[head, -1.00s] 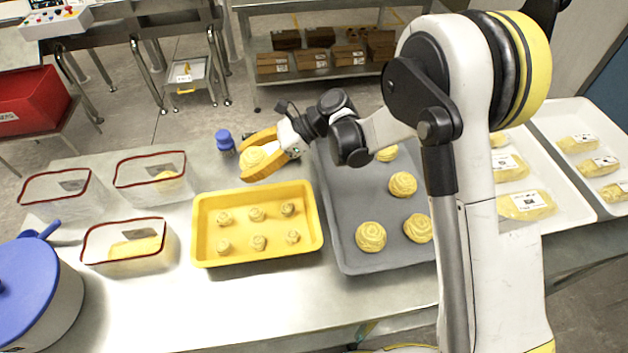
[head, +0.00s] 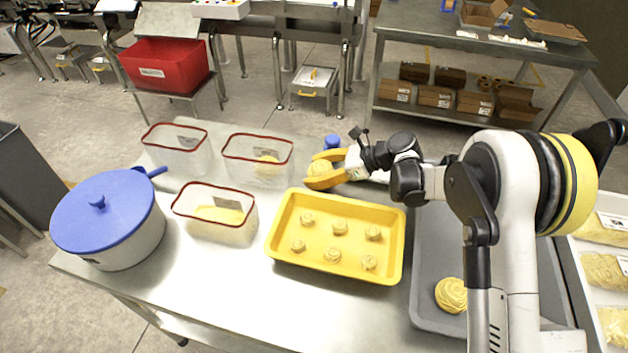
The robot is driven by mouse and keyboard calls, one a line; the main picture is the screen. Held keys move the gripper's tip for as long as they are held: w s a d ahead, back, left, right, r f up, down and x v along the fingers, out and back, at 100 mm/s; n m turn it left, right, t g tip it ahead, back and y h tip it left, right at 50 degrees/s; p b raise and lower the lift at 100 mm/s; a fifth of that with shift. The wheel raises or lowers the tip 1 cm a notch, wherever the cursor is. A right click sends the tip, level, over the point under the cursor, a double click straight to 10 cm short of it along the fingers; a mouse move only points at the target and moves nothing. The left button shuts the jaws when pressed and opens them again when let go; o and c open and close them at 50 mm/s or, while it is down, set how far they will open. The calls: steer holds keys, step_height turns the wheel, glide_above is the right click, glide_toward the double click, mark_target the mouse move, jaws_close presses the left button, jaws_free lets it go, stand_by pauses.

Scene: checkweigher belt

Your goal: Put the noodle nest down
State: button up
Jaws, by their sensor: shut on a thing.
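My gripper (head: 322,172) is shut on a pale yellow noodle nest (head: 318,169). It holds the nest in the air, just behind the back left part of the yellow tray (head: 283,228) in the picture. The yellow fingers cover part of the nest. The tray holds several small noodle nests in two rows. The grey tray (head: 432,318) to the right shows one larger nest (head: 451,295) at its front. My arm hides much of this tray.
Three clear red-rimmed containers stand left of the yellow tray: front (head: 214,228), back right (head: 262,180), back left (head: 178,160). The front and back right ones hold yellow food. A blue-lidded pot (head: 112,245) stands far left. A blue-capped item (head: 332,142) is behind my gripper.

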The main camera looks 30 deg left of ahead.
steer(key=shift+f+b, duration=0.3)
steer(key=shift+f, duration=1)
steer(key=shift+f, duration=0.2)
steer(key=o, duration=1.4)
steer(key=shift+c, duration=0.2)
steer(key=shift+r, duration=0.1)
steer(key=shift+d+r, duration=0.1)
steer(key=shift+r, duration=0.15)
steer(key=p+v, duration=0.3)
steer(key=v, duration=0.8)
steer(key=shift+w+d+r, duration=0.1)
steer(key=shift+d, duration=0.25)
